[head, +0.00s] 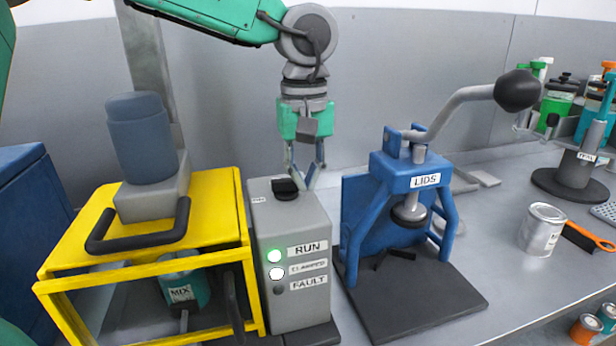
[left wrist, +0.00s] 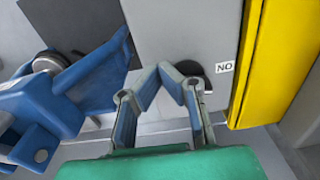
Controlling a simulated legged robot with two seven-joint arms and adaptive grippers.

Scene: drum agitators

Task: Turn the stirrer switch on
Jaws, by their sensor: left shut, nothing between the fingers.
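The grey stirrer control box (head: 292,235) stands beside the yellow frame, with a black switch knob (head: 286,188) on its top. My left gripper (head: 308,186) points down at the knob's right, shut and empty. In the left wrist view its fingertips (left wrist: 172,70) are beside the knob (left wrist: 190,69), partly covering it; I cannot tell whether they touch. A label by the knob (left wrist: 224,67) appears upside down as "NO". My right gripper is not in view.
The yellow guard frame (head: 215,200) with the stirrer motor (head: 140,135) and a MIX can (head: 185,290) is left of the box. A blue LIDS press (head: 410,180) with a long lever stands close on the right. A tin (head: 541,230) is farther right.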

